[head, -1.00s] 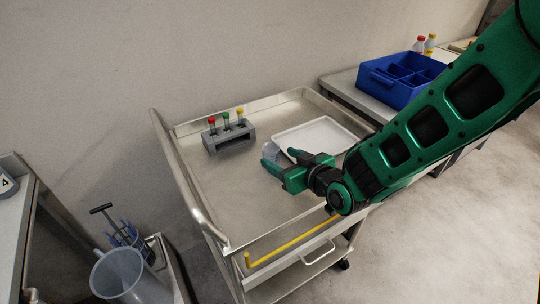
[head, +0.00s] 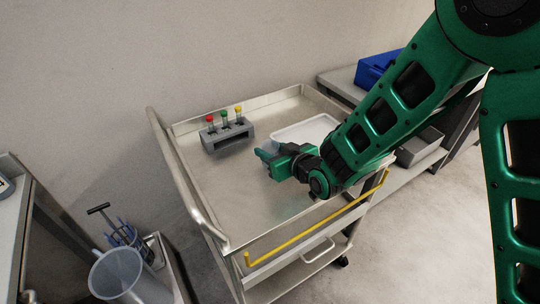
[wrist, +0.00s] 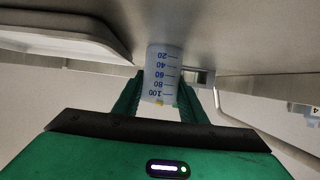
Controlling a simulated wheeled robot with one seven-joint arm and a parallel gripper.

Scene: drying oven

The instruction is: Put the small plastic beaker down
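The small plastic beaker (wrist: 162,73) is translucent with blue graduation marks. In the wrist view, which is upside down, it stands between the two fingers of my gripper (wrist: 160,92), and they close on its sides. In the head view my gripper (head: 267,156) is low over the metal cart top (head: 235,190), left of the white tray. There the beaker is mostly hidden by the fingers. I cannot tell if its base touches the cart top.
A grey rack (head: 228,138) with red, green and yellow capped tubes stands behind my gripper. The white tray (head: 305,130) lies close on the right. The cart has raised rims and a yellow bar (head: 315,222) at its front. The cart's left and front areas are bare.

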